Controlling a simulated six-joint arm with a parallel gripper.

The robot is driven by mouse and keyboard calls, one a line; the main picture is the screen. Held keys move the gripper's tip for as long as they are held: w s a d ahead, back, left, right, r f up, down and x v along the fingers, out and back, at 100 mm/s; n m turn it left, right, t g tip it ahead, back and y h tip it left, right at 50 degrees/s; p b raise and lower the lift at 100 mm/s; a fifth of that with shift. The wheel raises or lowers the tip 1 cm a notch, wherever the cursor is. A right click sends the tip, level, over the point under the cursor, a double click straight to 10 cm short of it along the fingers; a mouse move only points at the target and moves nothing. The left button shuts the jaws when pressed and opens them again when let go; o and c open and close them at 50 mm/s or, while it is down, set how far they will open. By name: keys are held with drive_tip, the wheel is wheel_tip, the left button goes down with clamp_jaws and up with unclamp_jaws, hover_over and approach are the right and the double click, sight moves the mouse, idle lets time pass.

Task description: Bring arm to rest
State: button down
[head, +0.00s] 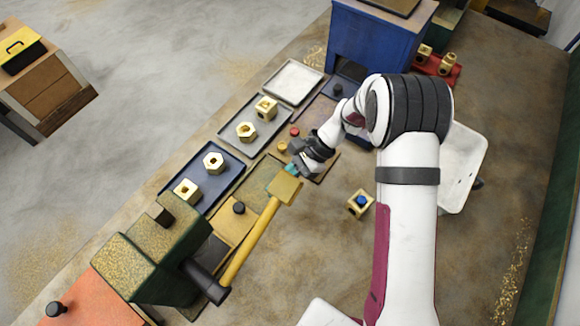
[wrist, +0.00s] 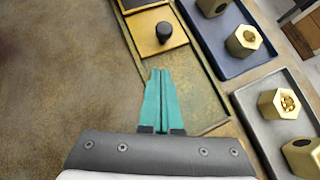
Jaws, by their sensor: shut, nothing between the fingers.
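My gripper (wrist: 161,78) shows in the wrist view with its two teal fingers pressed together and nothing between them. In the head view my gripper (head: 291,169) is beside the yellow paddle-ended lever (head: 252,238), near its square end. I cannot tell in the head view whether the fingers touch the lever. My white arm reaches in from the lower right and bends over the bench, hiding part of the middle.
A blue tray (head: 221,187) and a grey tray (head: 270,130) hold brass pieces. An empty pale tray (head: 294,80) lies beyond. A blue box machine (head: 375,45) stands at the back, a green machine (head: 165,240) at the front left. A brass block (head: 359,204) lies right of my gripper.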

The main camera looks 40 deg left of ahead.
drive_tip(key=w+d+r+t, duration=0.2)
drive_tip(key=w+d+r, duration=0.3)
drive_tip(key=d+r, duration=0.65)
drive_tip(key=s+d+r+t+h, duration=0.1)
drive_tip(key=s+d+r+t, duration=0.2)
drive_tip(key=s+d, duration=0.3)
drive_tip(key=s+d+r+t+h, duration=0.1)
drive_tip(key=s+d+r+t, duration=0.2)
drive_tip(key=s+d, duration=0.4)
drive_tip(key=d+r, duration=0.1)
drive_tip(key=d, duration=0.2)
drive_tip(key=shift+s+d+h, duration=0.2)
drive_tip(key=shift+d+h, duration=0.05)
drive_tip(key=shift+h, duration=0.05)
